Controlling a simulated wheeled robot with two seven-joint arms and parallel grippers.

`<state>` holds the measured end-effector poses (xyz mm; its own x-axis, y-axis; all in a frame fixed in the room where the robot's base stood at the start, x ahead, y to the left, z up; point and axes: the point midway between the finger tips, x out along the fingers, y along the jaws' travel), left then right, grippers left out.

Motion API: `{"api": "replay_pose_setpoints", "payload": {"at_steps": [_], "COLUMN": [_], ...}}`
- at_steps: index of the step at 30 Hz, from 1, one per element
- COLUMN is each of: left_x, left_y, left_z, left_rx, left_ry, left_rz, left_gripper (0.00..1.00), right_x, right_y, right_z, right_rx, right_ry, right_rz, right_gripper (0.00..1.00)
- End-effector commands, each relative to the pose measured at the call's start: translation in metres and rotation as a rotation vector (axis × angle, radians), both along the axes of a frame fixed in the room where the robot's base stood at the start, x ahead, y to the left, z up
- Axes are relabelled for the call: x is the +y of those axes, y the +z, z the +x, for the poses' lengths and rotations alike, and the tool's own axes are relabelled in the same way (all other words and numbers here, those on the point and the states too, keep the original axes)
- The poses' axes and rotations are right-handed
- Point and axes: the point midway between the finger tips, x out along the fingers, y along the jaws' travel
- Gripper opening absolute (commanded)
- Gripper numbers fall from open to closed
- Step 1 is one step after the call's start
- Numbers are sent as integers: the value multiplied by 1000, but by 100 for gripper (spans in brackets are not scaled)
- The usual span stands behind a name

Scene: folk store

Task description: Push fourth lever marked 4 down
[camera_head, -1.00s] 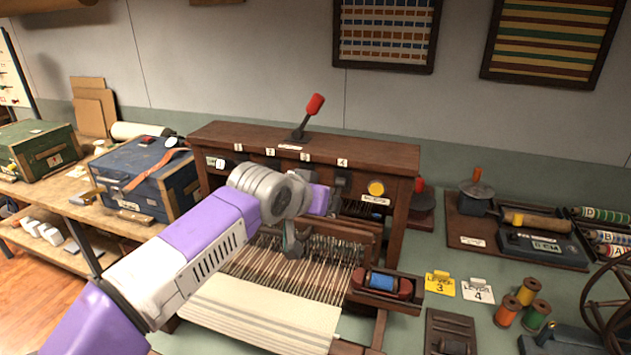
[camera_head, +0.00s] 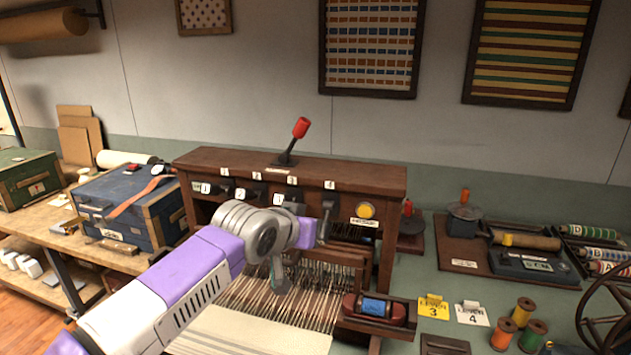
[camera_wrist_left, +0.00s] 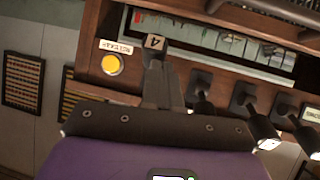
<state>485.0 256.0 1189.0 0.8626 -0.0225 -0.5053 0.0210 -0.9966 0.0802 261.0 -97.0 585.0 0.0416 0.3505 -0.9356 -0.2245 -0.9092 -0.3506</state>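The lever panel is the front of a brown wooden loom (camera_head: 380,178), with number tags 1 to 4 along its top. My left gripper (camera_head: 325,218) is at the fourth lever, just below this tag. In the left wrist view its dark fingers (camera_wrist_left: 160,78) look close together and overlap the lever's mount. I cannot tell whether they touch the lever, which is largely hidden. Neighbouring levers (camera_wrist_left: 199,86) stand beside the fingers. My right gripper is not in view.
A yellow button (camera_head: 366,210) is right of the fourth lever. A red-handled lever (camera_head: 299,129) stands on top of the loom. Warp threads and a blue bobbin (camera_head: 375,307) lie below.

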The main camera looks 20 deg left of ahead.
Motion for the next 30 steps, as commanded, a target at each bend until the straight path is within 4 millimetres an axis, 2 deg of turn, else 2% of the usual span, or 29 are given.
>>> {"api": "replay_pose_setpoints", "payload": {"at_steps": [3, 7, 13, 21, 25, 30], "left_x": [0, 2, 10, 11, 12, 12], "left_y": [-3, 5, 37, 60, 68, 72], "left_z": [0, -2, -12, -70, -88, -101], "left_rx": [9, 7, 0, -4, -3, -1], "left_ry": [0, -1, -10, -11, -11, -12], "left_rz": [0, 0, 0, 1, 0, 1], "left_gripper": [0, 0, 0, 0, 0, 0], "right_x": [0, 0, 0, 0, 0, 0], "right_y": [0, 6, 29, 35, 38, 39], "right_z": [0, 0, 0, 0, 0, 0], "right_rx": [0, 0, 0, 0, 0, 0], "right_ry": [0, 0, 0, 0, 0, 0], "right_rz": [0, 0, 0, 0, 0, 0], "right_gripper": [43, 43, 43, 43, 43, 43]}}
